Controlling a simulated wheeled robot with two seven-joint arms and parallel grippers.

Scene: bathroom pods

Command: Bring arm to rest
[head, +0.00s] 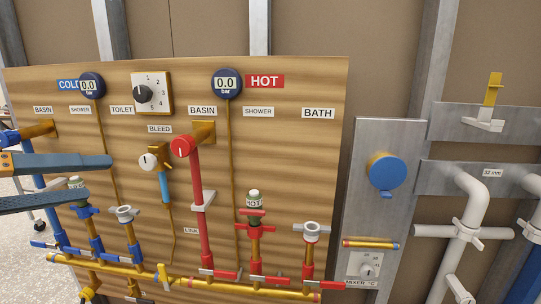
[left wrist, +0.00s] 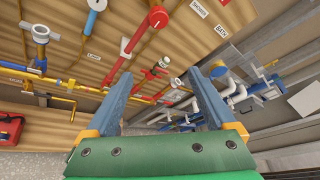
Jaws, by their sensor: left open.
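My left gripper (head: 100,178) comes in from the left edge of the head view, its two long blue fingers apart with nothing between them. It is in front of the left, cold side of the wooden plumbing board (head: 300,160) and hides part of the blue pipework there. In the left wrist view the gripper (left wrist: 157,77) shows both fingers spread, with the board and pipes beyond. I cannot tell exactly how far the fingers are from the pipes. My right gripper is not in view.
The board carries two gauges reading 0.0, a dial (head: 143,94), a red pipe (head: 203,215) and a brass manifold (head: 190,285) with several valves. A grey panel with a blue round knob (head: 386,170) and white pipes (head: 470,215) stand at right. A red box (left wrist: 9,129) lies at left.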

